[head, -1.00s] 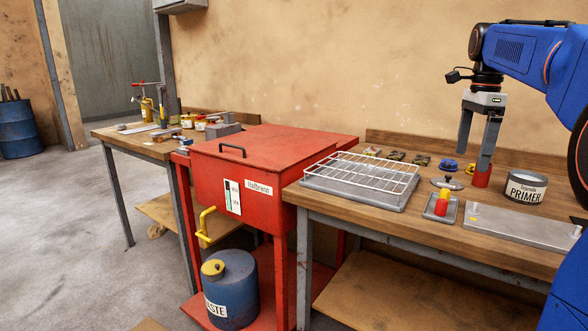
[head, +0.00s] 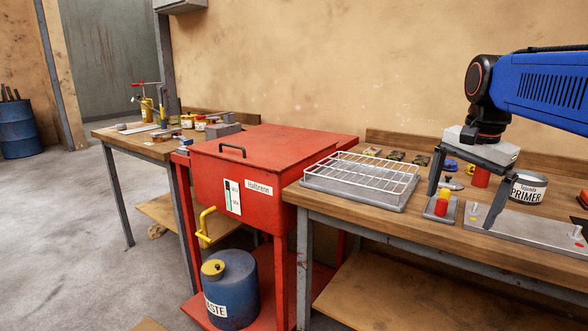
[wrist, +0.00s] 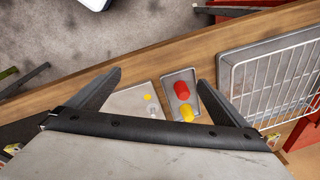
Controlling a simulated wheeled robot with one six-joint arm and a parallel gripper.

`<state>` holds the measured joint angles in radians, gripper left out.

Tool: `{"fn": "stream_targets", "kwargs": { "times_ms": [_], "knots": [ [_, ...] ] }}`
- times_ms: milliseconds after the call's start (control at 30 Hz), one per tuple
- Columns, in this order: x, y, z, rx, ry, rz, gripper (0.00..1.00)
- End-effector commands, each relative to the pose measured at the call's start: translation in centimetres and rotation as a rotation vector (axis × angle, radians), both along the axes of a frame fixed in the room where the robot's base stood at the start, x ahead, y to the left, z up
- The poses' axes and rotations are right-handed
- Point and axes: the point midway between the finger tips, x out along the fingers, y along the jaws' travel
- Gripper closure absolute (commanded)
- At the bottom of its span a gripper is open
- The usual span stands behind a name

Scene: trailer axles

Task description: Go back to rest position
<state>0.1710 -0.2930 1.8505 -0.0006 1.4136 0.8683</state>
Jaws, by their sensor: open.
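My gripper (head: 464,204) is open and empty above the right workbench in the head view, its two grey fingers pointing down and spread wide. Its fingers also show in the wrist view (wrist: 158,84), spread either side of a small tray. The right finger hangs over the flat grey plate (head: 520,227). I cannot tell whether either fingertip touches anything.
A wire rack on a tray (head: 352,195) stands left of my gripper. A primer can (head: 527,189) and a red cylinder (head: 481,177) stand close behind the fingers. The red cabinet (head: 250,180) adjoins the bench. Grey floor (head: 80,240) at the left is open.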

Motion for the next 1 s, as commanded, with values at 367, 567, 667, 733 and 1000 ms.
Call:
{"fn": "stream_targets", "kwargs": {
  "times_ms": [367, 567, 667, 733, 1000],
  "knots": [
    [-9.4, 4.3, -8.7, -0.112, -0.104, 0.497, 0.01],
    [-14.0, 5.9, -14.3, -0.185, -0.158, 0.752, 0.01],
    [-15.8, 6.4, -16.7, -0.220, -0.179, 0.858, 0.01],
    [-16.8, 6.7, -18.2, -0.240, -0.190, 0.916, 0.01],
    [-18.2, 7.0, -20.4, -0.274, -0.208, 1.008, 0.01]
  ]
}}
